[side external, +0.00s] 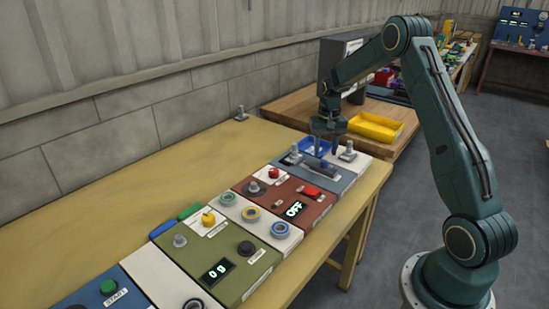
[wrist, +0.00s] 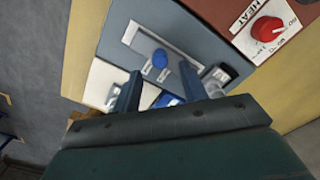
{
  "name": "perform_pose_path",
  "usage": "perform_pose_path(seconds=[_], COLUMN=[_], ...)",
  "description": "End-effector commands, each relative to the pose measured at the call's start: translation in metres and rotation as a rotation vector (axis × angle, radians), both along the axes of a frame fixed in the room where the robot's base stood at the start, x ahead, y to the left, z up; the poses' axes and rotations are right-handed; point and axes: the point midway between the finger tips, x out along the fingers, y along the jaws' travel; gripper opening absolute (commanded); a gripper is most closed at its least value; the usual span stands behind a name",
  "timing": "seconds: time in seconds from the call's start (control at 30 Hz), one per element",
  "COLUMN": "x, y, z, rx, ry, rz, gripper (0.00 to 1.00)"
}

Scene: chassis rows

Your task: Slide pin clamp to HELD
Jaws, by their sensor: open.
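A blue round knob (wrist: 159,57) sits at a light slot on the blue-grey panel (wrist: 185,20) in the wrist view; I take it as the pin clamp's slider. Small white labels lie just below it, too small to read. My gripper (wrist: 160,70) is open, its two fingers apart on either side of the knob's line, with nothing seen between them. In the side view my gripper (side external: 325,140) points down over the far part of the blue-grey panel (side external: 345,180).
A red-brown panel (wrist: 235,8) with a red HEAT knob (wrist: 268,28) adjoins the blue-grey panel. Metal posts stand close by, one (side external: 348,151) right of my gripper.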

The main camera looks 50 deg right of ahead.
Motion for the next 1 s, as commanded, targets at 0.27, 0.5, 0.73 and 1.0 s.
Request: perform_pose_path(seconds=[0.27, 0.5, 0.73, 1.0], x=[-0.001, 0.000, 0.000, 0.000], y=[0.000, 0.000, 0.000, 0.000], z=[-0.034, -0.043, -0.043, -0.043], rx=[0.001, 0.000, 0.000, 0.001], ry=[0.003, 0.000, 0.000, 0.001], rz=[0.000, 0.000, 0.000, 0.000], gripper=[0.43, 0.43, 0.43, 0.00])
